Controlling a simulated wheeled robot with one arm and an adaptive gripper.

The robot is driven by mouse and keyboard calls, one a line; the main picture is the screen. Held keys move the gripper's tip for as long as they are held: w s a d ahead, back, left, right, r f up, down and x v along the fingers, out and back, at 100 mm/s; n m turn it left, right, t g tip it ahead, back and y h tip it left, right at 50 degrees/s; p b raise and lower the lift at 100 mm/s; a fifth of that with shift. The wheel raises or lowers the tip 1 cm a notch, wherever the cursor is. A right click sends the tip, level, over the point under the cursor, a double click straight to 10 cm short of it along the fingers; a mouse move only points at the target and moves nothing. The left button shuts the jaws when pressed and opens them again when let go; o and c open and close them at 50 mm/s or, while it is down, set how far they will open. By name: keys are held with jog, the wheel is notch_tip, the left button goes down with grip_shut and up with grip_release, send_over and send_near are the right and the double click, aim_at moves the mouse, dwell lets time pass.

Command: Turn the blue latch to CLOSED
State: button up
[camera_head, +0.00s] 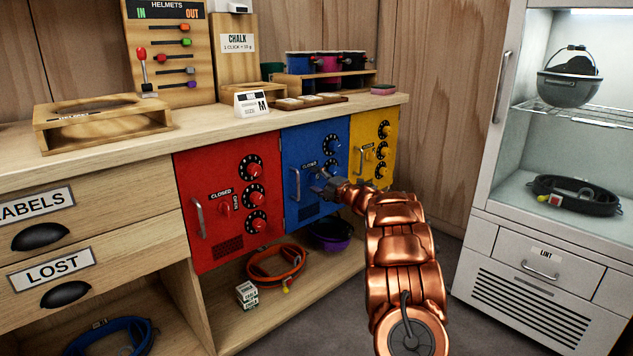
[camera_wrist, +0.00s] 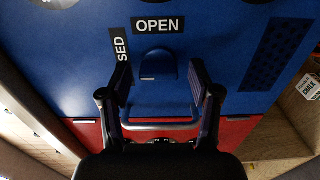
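The blue door (camera_head: 299,140) is the middle one of three under the counter. In the wrist view its face (camera_wrist: 225,60) fills most of the picture. The blue latch (camera_wrist: 157,66) sits just below the OPEN label (camera_wrist: 158,25); the CLOSED label (camera_wrist: 121,48), partly hidden, is at its left. I cannot tell exactly which way the latch points. My gripper (camera_wrist: 160,75) is open, its two fingers on either side of the latch with gaps showing. In the head view my gripper (camera_head: 325,187) is at the blue door and hides the latch.
The door's silver handle (camera_wrist: 160,127) crosses below the latch, close to my fingers. Red (camera_head: 225,165) and yellow (camera_head: 362,145) doors flank the blue one. Dark dials (camera_head: 331,144) stand on the blue door. A glass-fronted cabinet (camera_head: 492,130) stands at the right.

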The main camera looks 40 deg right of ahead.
jog(key=shift+s+d, duration=0.1)
jog(key=shift+s, duration=0.05)
jog(key=shift+s, duration=0.2)
jog(key=s, duration=1.1)
jog(key=shift+s+a, duration=0.15)
jog(key=shift+a, duration=0.05)
